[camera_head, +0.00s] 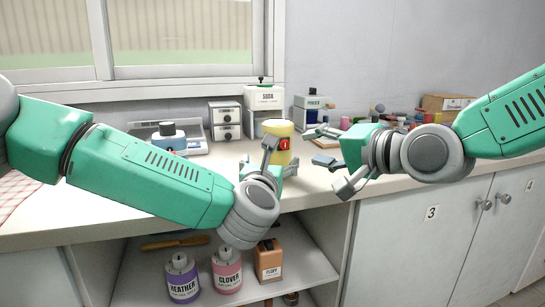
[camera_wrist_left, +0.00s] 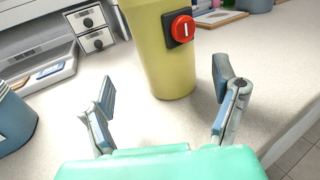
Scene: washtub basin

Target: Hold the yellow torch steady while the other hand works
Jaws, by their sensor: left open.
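The yellow torch (camera_head: 279,130) stands upright on the counter, with a red button on its side. It also shows in the left wrist view (camera_wrist_left: 160,55), where its upper end is out of frame. My left gripper (camera_head: 282,158) is open in front of the torch. In the left wrist view its fingers are spread to either side of the torch's base, on the near side, and I see no contact. My right gripper (camera_head: 326,161) is open and empty, to the right of the torch above the counter's front part.
A soda box (camera_head: 267,98), small drawers (camera_head: 225,121) and a scale (camera_head: 172,138) stand behind. Coloured items and a cardboard box (camera_head: 445,103) sit at the back right. Bottles (camera_head: 182,278) stand on the shelf below. The counter's front edge is close.

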